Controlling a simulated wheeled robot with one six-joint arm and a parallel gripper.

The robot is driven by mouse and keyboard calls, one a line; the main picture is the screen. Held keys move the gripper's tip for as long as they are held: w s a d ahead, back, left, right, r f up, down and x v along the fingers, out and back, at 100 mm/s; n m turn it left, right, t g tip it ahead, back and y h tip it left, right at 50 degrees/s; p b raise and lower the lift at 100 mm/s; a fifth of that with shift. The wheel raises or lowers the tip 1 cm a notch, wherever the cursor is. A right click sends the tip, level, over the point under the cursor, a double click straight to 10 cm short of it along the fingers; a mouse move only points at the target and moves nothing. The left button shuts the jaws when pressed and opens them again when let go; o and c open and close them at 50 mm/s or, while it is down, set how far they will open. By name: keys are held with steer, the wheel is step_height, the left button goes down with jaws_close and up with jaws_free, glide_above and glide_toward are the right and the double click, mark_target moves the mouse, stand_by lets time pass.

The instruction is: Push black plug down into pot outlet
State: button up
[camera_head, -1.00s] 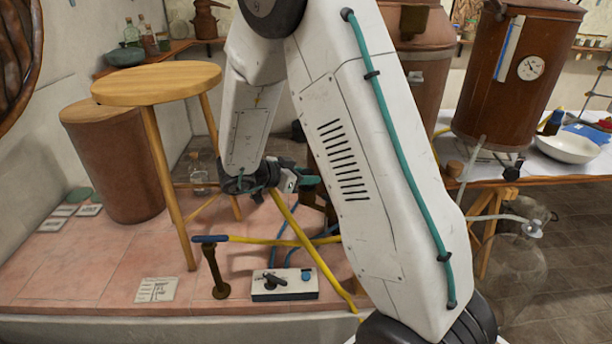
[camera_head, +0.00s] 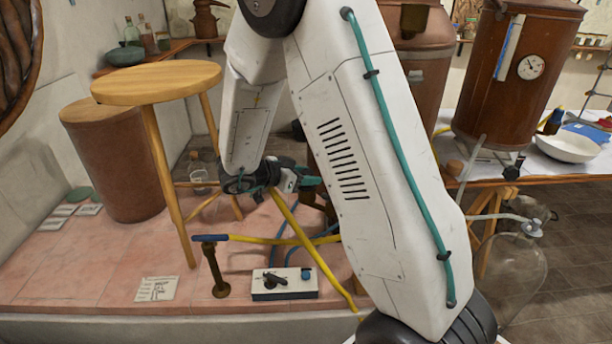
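My gripper (camera_head: 308,183) has teal fingers and shows left of my big white arm link, pointing right. The link covers part of what lies beyond it, and I cannot tell whether the fingers are apart or hold anything. A copper-brown pot (camera_head: 498,95) with a round gauge stands on the white-topped table at the right, far from my gripper. A small black piece (camera_head: 512,173) sits low at its front, by a pale pipe; I cannot tell whether it is the plug. A second copper pot (camera_head: 427,75) is partly hidden behind my arm. No outlet shows clearly.
A round wooden stool (camera_head: 157,82) and a brown drum (camera_head: 113,165) stand on the pink tiled platform at the left. A white bowl (camera_head: 567,147) sits on the right table.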

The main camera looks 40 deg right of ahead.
steer(key=shift+o, duration=0.9)
steer(key=v, duration=0.8)
